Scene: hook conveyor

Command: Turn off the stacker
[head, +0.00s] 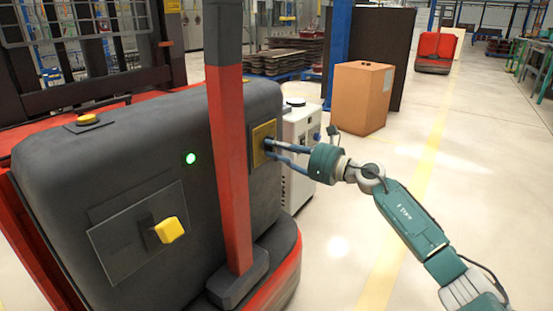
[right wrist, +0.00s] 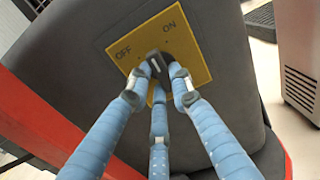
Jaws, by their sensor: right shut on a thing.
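The stacker (head: 150,130) is a dark grey and red machine filling the left of the head view. A yellow plate (head: 263,140) sits on its side, and its OFF and ON labels show in the right wrist view (right wrist: 185,50). A black switch knob (right wrist: 154,62) with a pale mark is in the middle of the plate. My right gripper (right wrist: 158,80) has its blue fingers shut around the knob; they partly hide it. In the head view the right gripper (head: 270,149) reaches the plate from the right. A green light (head: 190,158) on the stacker is lit. My left gripper is not in view.
A red post (head: 230,170) of the stacker stands left of the plate. A yellow lever (head: 169,230) and a yellow button (head: 87,119) are on the body. A white cabinet (head: 300,127) and an orange box (head: 360,98) stand behind my gripper. The floor (head: 340,225) at right is clear.

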